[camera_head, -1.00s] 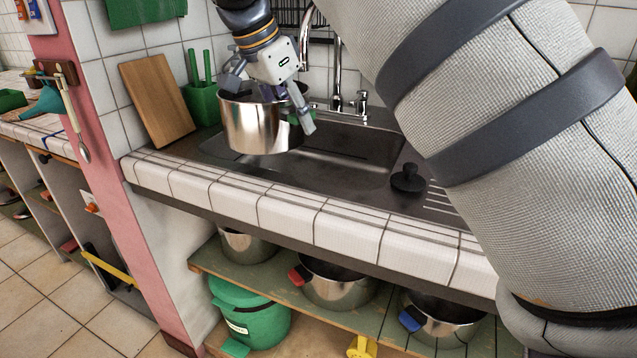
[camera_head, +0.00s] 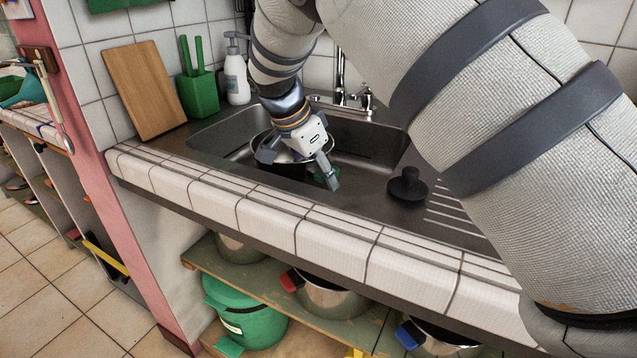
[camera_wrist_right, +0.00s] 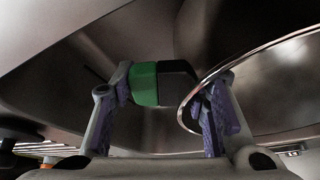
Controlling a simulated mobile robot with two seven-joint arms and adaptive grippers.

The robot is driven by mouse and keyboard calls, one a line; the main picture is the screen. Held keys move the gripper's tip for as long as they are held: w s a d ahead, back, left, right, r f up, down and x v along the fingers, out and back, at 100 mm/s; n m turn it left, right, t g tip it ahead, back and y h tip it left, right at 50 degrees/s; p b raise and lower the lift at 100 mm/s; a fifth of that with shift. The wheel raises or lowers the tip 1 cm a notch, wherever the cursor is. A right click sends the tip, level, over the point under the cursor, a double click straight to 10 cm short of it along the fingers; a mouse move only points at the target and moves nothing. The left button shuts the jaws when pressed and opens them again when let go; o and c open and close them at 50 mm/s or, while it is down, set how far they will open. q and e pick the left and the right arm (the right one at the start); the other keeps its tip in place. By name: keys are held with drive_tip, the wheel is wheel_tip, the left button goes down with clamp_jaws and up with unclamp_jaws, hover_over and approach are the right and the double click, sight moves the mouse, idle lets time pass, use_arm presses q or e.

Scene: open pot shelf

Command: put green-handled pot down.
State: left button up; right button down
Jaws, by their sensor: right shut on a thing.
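The green-handled pot (camera_head: 284,156) is a steel pot low inside the sink basin (camera_head: 375,143), partly hidden by my right gripper. I cannot tell whether its base touches the basin floor. My right gripper (camera_head: 298,172) reaches down over it. In the right wrist view, my right gripper (camera_wrist_right: 165,105) is shut with one finger against the green handle (camera_wrist_right: 146,84) and the other on the far side of the rim of the pot (camera_wrist_right: 246,55). My left gripper is not in view.
A black plunger-like stopper (camera_head: 407,186) stands on the drainboard right of the basin. The tap (camera_head: 341,78) is behind. A green utensil holder (camera_head: 198,94), white bottle (camera_head: 236,78) and wooden board (camera_head: 146,88) stand at the back left. Red- and blue-handled pots sit on the shelf below.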

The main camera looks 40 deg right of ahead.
drive_tip(key=shift+f, duration=1.25)
drive_tip(key=c, duration=0.9)
unclamp_jaws()
drive_tip(key=shift+f, duration=0.1)
drive_tip(key=shift+r, duration=0.25)
drive_tip(key=v, duration=1.2)
drive_tip(key=shift+f, duration=0.1)
